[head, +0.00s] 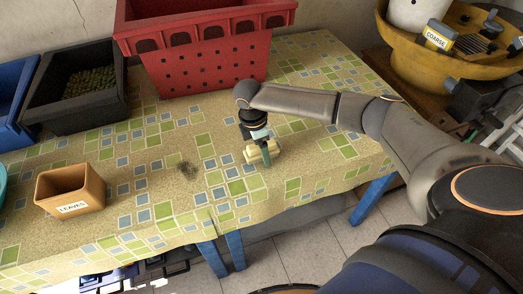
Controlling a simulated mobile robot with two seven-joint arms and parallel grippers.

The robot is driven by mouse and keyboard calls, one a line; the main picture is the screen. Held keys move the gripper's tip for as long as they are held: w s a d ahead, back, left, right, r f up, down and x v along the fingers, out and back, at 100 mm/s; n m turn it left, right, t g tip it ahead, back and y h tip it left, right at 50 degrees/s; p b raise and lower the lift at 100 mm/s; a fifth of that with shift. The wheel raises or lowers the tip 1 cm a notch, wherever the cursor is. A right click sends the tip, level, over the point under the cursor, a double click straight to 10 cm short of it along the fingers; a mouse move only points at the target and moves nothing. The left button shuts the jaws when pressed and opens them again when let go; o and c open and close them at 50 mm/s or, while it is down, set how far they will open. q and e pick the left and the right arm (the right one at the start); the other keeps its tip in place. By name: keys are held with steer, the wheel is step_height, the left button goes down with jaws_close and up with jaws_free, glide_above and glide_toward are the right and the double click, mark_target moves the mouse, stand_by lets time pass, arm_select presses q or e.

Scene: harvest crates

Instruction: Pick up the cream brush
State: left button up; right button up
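A small cream object (252,155), which looks like the cream brush, is on the patterned table just below my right wrist. My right gripper (263,152) points down at it from above, with a grey-green finger in front of the cream part. The gripper covers much of the object, and I cannot tell whether the fingers are closed on it or only around it. It looks to be at table height. My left gripper is not in view.
A red crate (205,65) stands behind the gripper. A black crate (75,115) with green contents and a blue crate (10,140) are at left. A brown LEAVES box (70,190) and a dark debris patch (187,171) lie nearer. A yellow tub (440,55) is at right.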

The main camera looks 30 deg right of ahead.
steer(key=shift+c, duration=0.2)
jaws_close()
stand_by(0.3)
steer(key=shift+r, duration=0.1)
steer(key=shift+r, duration=0.5)
step_height(320, 180, up, 2)
steer(key=shift+r, duration=0.25)
steer(key=s+a+r, duration=0.2)
steer(key=a+r, duration=0.2)
steer(key=a, duration=0.2)
steer(key=s+a+r, duration=0.2)
steer(key=a+r, duration=0.3)
steer(key=a, duration=0.2)
steer(key=shift+s+r+p, duration=0.2)
steer(key=shift+s+p, duration=0.15)
steer(key=shift+p, duration=0.05)
